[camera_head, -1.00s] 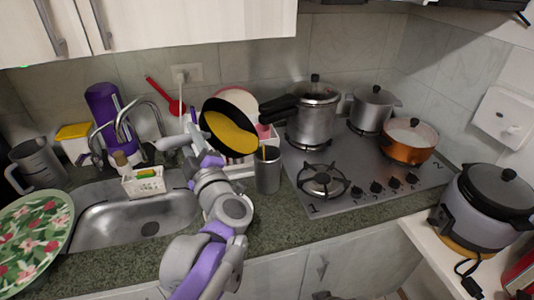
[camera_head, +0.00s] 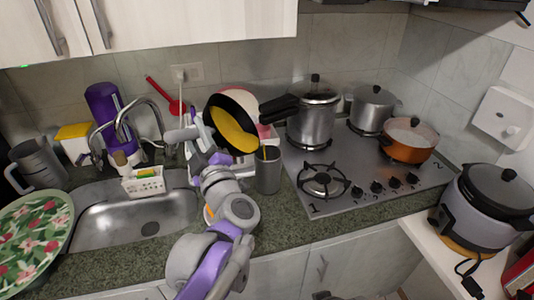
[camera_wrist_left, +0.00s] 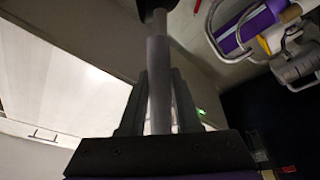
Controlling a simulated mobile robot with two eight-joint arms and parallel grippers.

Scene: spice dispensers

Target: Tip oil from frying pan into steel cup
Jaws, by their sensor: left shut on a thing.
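The black frying pan (camera_head: 212,113) with yellow oil (camera_head: 234,130) in it is held up above the counter, tilted steeply, with its lower side toward the right. The steel cup (camera_head: 268,178) stands upright on the counter, just below and right of the pan's lower edge. Yellow shows at the cup's rim; I cannot tell whether it is a falling stream or oil inside. My left gripper (camera_head: 190,138) is left of the pan. In the left wrist view its fingers (camera_wrist_left: 159,105) are shut on the grey pan handle (camera_wrist_left: 158,60). My right gripper is out of view.
A stove (camera_head: 350,190) with a pressure cooker (camera_head: 312,122) stands right of the cup. The sink (camera_head: 110,215) and its faucet (camera_head: 125,120) lie to the left. A pink-white item (camera_head: 265,135) is behind the pan. Counter in front of the cup is clear.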

